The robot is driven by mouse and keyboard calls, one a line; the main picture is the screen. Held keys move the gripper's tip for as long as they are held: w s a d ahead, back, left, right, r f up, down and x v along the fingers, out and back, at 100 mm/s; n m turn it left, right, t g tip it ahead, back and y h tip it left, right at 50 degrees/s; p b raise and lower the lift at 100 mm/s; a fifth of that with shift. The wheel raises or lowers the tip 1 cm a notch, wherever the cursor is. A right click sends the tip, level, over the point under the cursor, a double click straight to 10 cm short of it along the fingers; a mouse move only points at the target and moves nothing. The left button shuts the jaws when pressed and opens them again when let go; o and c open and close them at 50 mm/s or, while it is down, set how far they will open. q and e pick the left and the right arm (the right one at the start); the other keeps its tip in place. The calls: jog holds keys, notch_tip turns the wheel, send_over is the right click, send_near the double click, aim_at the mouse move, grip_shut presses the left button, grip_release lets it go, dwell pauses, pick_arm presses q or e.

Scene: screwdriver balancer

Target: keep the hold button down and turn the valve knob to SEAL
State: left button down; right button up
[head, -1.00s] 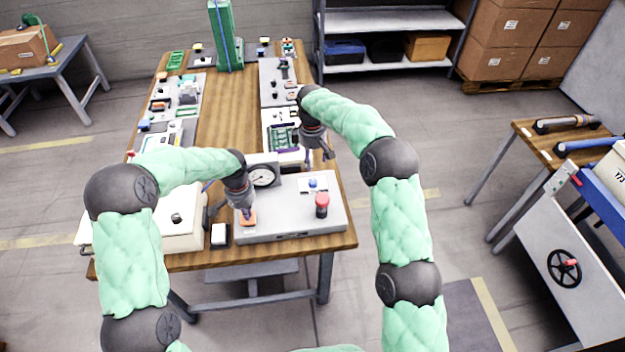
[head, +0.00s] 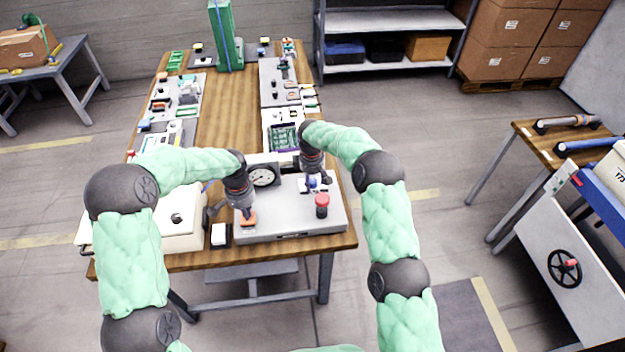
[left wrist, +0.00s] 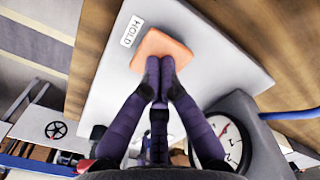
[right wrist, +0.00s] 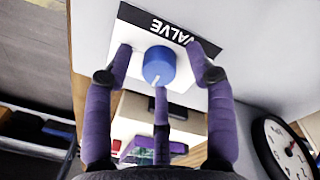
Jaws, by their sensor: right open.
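The orange hold button (left wrist: 160,44) is on the grey panel (head: 285,222), beside a HOLD label (left wrist: 132,31). My left gripper (left wrist: 159,68) is shut with its fingertips together, on the button; how far it is pressed I cannot tell. The blue round valve knob (right wrist: 159,66) sits on a white plate beside a VALVE label (right wrist: 172,30). A short white mark shows on the knob's edge; SEAL is not readable. My right gripper (right wrist: 160,58) is open, its fingers spread around the knob with gaps showing. In the head view this gripper (head: 316,178) hovers over the knob's plate.
A dial gauge (head: 262,176) stands at the panel's back, between my two grippers. A red mushroom button (head: 322,201) rises at the panel's right front. A cream box (head: 175,230) stands left of the panel. More devices line both table sides.

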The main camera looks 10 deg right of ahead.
pick_arm(q)
jog(key=shift+f, duration=0.1)
pick_arm(e)
grip_shut()
dwell(0.3)
pick_arm(q)
jog(key=shift+s, duration=0.1)
pick_arm(e)
jog(key=m, duration=0.4)
jog(key=shift+a+m, duration=0.1)
jog(key=shift+m, duration=0.3)
jog(key=m, duration=0.4)
jog(key=shift+w+m, duration=0.15)
jog(key=shift+m, duration=0.15)
jog(key=m, duration=0.4)
jog(key=shift+g, duration=0.3)
jog(key=shift+m, duration=2.2)
jog(key=shift+r, duration=0.1)
